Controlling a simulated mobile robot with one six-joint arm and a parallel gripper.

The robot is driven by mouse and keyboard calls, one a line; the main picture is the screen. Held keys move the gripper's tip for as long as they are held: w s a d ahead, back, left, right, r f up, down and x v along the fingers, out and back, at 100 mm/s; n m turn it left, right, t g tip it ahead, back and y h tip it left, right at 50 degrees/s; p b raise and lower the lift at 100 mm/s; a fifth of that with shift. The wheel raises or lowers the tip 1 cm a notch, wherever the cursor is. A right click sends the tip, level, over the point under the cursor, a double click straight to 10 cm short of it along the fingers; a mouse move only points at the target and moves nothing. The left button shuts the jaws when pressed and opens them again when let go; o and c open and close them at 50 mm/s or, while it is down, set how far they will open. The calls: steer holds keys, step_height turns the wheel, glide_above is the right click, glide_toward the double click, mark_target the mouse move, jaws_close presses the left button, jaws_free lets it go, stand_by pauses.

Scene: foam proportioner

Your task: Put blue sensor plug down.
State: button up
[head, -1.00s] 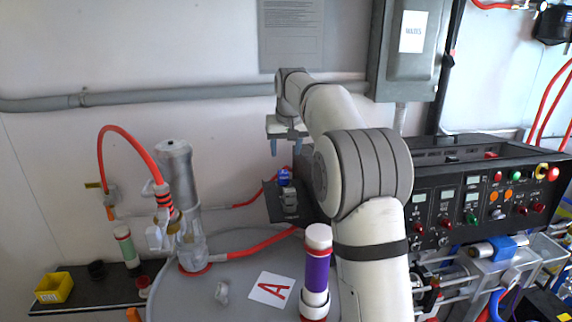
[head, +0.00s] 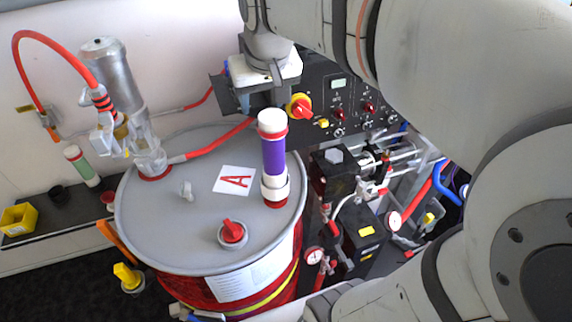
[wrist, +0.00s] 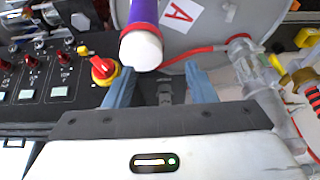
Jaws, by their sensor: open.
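I cannot make out the blue sensor plug in either current view; in the head view my gripper covers the spot where a small blue part showed earlier. My gripper (wrist: 160,77) is open, its two blue fingers spread apart in the wrist view. Between and beyond the fingers is a small grey fitting (wrist: 165,93) on a dark bracket. No blue plug shows between the fingers. In the head view my gripper (head: 263,101) points down in front of the black control panel, just behind the purple cylinder.
A purple cylinder with white cap (head: 273,155) stands on the grey drum (head: 205,225), close to my gripper. A red and yellow rotary switch (head: 300,107) is just right of it. A yellow bin (head: 17,219) is far left.

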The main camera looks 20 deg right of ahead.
steer(key=s+f, duration=0.8)
steer(key=s, duration=0.5)
steer(key=shift+s+d+f, duration=0.3)
steer(key=shift+s+f, duration=0.05)
steer(key=shift+f, duration=0.05)
